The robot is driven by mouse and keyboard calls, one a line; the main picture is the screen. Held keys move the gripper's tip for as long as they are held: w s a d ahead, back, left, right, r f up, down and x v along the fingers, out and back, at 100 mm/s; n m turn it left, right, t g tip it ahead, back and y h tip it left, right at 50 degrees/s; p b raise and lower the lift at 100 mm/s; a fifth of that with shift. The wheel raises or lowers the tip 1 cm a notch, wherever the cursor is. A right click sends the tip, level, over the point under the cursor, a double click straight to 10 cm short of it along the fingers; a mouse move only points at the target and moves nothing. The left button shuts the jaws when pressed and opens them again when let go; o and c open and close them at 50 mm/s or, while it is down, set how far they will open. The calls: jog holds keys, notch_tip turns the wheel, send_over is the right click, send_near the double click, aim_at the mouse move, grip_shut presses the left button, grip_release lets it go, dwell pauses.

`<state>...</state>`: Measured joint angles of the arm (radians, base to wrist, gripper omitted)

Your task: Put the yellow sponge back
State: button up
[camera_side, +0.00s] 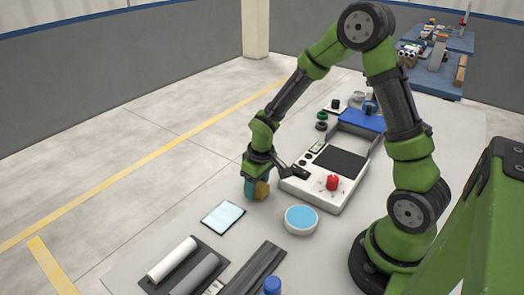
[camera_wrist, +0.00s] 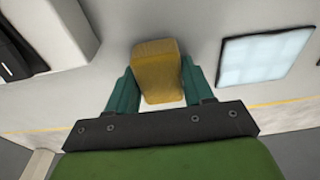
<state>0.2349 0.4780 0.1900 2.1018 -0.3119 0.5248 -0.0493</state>
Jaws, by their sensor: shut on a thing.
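The yellow sponge (camera_wrist: 158,70) is between the two teal fingers of my gripper (camera_wrist: 158,88) in the wrist view. My gripper is shut on it. In the side view the sponge (camera_side: 262,190) shows partly behind the fingers of my gripper (camera_side: 254,188), low over or at the table surface; I cannot tell whether it touches. A light blue square pad (camera_side: 223,217) lies in front and to the left of the gripper, and it also shows in the wrist view (camera_wrist: 265,58) to the right of the sponge.
A white device with a red knob (camera_side: 332,183) stands right of my gripper. A white round dish with a blue top (camera_side: 300,219) is in front of it. A dark tray with a white pipe (camera_side: 172,259) and a grey pipe (camera_side: 196,274) lies at the front left.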

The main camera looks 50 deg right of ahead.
aim_at(260, 186)
jog(key=shift+f, duration=0.1)
jog(key=o, duration=1)
notch_tip(260, 186, up, 11)
jog(key=s, duration=0.1)
jog(key=s+a+r+m+t+y, duration=0.2)
jog(key=s+a+r+m+t, duration=0.2)
jog(key=s+r, duration=0.9)
jog(key=shift+s+a+t, duration=0.2)
jog(key=shift+a+t, duration=0.7)
jog(key=shift+r, duration=0.1)
